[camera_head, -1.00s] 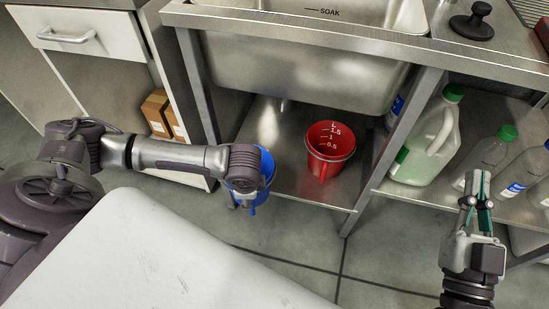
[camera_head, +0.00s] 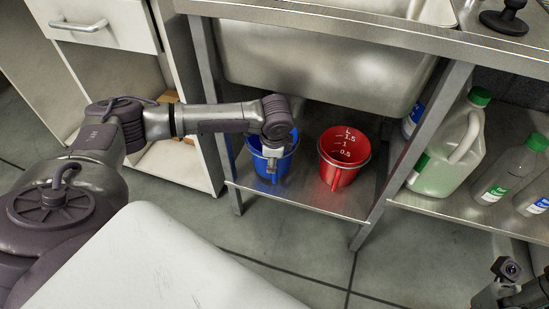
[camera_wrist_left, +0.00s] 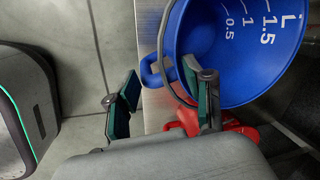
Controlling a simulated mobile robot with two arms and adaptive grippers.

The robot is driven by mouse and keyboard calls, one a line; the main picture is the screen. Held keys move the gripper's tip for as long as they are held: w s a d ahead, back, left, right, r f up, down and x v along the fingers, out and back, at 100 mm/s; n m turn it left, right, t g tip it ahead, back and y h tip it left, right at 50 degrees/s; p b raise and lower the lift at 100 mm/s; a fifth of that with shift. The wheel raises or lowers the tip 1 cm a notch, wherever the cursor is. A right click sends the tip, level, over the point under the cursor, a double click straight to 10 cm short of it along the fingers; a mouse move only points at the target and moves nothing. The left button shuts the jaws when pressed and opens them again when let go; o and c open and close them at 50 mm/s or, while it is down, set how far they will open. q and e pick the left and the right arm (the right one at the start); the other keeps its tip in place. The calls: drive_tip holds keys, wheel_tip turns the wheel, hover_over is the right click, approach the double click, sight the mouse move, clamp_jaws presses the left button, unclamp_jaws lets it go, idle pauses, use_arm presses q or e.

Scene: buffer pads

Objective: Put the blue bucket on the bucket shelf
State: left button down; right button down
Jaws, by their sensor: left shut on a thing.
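The blue bucket (camera_head: 258,163) is at the front left of the metal shelf under the sink (camera_head: 315,196), left of the red bucket (camera_head: 343,158). I cannot tell whether its base touches the shelf. My left gripper (camera_head: 272,172) is shut on the blue bucket at its front side. In the left wrist view the blue bucket (camera_wrist_left: 240,45) shows its white volume marks, and its side handle is near the fingers (camera_wrist_left: 160,105). The arm hides part of its rim. Only part of my right gripper's body shows at the lower right in the head view; its fingertips are hidden.
Shelf legs frame the bay on both sides, and the sink basin (camera_head: 325,75) hangs above it. A white jug (camera_head: 450,150) and clear bottles (camera_head: 510,170) stand on the shelf to the right. A drawer cabinet (camera_head: 110,27) stands at the left.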

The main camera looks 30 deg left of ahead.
use_arm(q)
drive_tip(key=shift+w+a+f+b, duration=0.15)
drive_tip(key=shift+w+f+b, duration=0.25)
drive_tip(key=shift+w, duration=0.2)
drive_tip(key=shift+w+a+f+b, duration=0.1)
drive_tip(key=shift+w+f+b, duration=0.15)
drive_tip(key=shift+w+b, duration=0.25)
drive_tip(key=shift+f, duration=0.2)
drive_tip(key=shift+r, duration=0.1)
drive_tip(key=c, duration=0.9)
unclamp_jaws()
drive_tip(key=o, duration=0.5)
drive_tip(key=shift+c, duration=0.2)
